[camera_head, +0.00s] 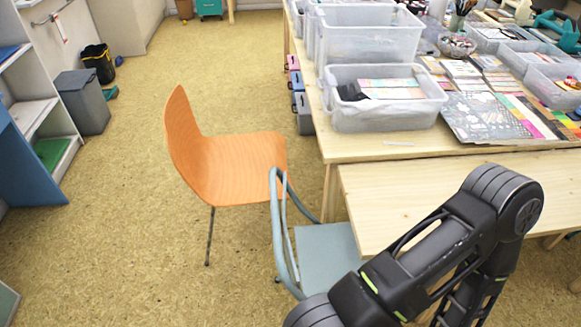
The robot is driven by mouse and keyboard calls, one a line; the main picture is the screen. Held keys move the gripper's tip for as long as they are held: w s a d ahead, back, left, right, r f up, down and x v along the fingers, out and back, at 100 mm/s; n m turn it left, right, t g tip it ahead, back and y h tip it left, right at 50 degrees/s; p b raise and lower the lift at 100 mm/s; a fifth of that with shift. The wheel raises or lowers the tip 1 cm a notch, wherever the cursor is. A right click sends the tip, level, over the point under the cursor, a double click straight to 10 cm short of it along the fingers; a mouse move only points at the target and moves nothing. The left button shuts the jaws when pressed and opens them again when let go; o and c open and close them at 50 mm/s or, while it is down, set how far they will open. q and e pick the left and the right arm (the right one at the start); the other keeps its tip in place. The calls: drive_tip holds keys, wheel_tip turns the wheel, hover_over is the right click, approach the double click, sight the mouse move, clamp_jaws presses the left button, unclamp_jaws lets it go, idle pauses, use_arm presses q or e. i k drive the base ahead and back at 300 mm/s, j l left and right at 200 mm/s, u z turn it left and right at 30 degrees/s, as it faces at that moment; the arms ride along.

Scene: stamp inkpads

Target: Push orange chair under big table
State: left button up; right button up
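The orange chair (230,160) stands upright on the floor left of the big table (350,149). Its backrest is at the left and its seat extends right toward the table's left side. The seat's front edge appears clear of the tabletop. One thin dark leg shows; the other legs are mostly hidden. The big table has a light wooden top loaded with bins and papers. A black arm of mine crosses the lower right, over the smaller table; its gripper does not show. My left gripper is out of view.
A grey-blue chair (327,257) stands in front of the orange chair, partly under a lower wooden table (395,195). Small drawers or boxes (302,112) sit beside the big table's left side. A grey bin (82,102) stands at left. Floor left of the orange chair is clear.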

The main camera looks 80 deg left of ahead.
sight(224, 171)
drive_tip(key=k+j, duration=0.45)
drive_tip(key=k, duration=0.15)
drive_tip(key=u, duration=2.85)
drive_tip(key=i+j+z, duration=0.15)
drive_tip(key=z, duration=0.25)
drive_tip(key=i+j+z, duration=0.1)
drive_tip(key=j+z, duration=0.6)
drive_tip(key=z, duration=0.15)
drive_tip(key=j+z, duration=0.45)
drive_tip(key=j, duration=2.35)
drive_tip(key=k, duration=0.1)
